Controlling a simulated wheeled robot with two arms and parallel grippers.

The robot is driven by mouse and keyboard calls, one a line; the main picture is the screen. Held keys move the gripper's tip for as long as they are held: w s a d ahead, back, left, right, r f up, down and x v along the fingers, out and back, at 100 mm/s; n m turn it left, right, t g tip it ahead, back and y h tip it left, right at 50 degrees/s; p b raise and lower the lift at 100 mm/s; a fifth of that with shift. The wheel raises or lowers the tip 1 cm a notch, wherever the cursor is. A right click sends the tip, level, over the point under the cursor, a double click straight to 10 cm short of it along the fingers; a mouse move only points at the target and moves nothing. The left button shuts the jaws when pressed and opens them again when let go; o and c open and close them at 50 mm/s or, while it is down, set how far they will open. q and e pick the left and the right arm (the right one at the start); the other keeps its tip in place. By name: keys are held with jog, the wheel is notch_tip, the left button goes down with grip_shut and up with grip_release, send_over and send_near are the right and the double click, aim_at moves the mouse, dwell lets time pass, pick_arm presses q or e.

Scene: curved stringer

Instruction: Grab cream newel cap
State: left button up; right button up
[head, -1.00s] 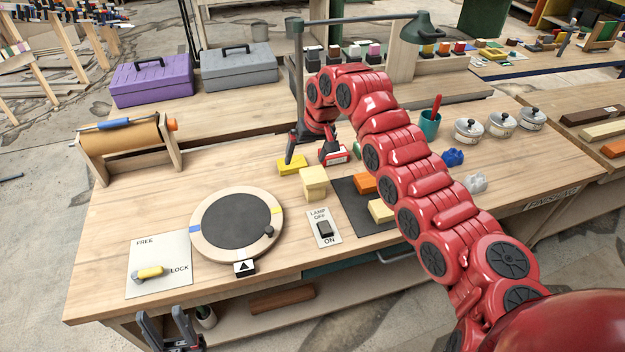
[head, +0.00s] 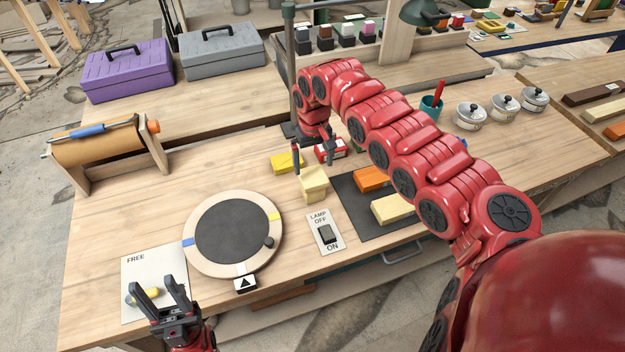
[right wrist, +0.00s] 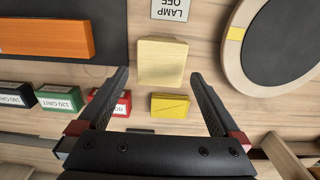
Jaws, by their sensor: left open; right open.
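The cream newel cap (head: 313,184) is a pale, squarish block on the workbench, between the turntable and the dark mat. In the right wrist view, the cap (right wrist: 162,62) lies centred across the gap between the fingertips, with room on both sides. My right gripper (head: 314,153) is open and empty, just behind the cap in the head view. In the right wrist view, its fingers (right wrist: 158,76) are spread wide and do not appear to touch the cap. My left gripper (head: 153,282) is open and empty over the FREE panel at the front left.
A yellow block (right wrist: 169,106) and a red box (right wrist: 110,103) sit close to the right fingers. The turntable (head: 188,256), lamp switch (head: 325,233) and dark mat (head: 350,198) with orange and cream blocks surround the cap. A paper roll (head: 105,145) stands at left.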

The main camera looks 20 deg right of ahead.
aim_at(313, 176)
notch_tip(313, 176, down, 4)
jog(key=shift+w+f+p, duration=0.1)
jog(key=shift+w+p, duration=0.05)
jog(key=shift+p, duration=0.2)
jog(key=shift+a+f+p, duration=0.1)
jog(key=shift+f+p, duration=0.25)
jog(key=shift+f, duration=0.1)
notch_tip(313, 176, down, 5)
jog(key=shift+r+p, duration=0.2)
jog(key=shift+p, duration=0.3)
jog(key=shift+r, duration=0.1)
jog(key=c, duration=1.2)
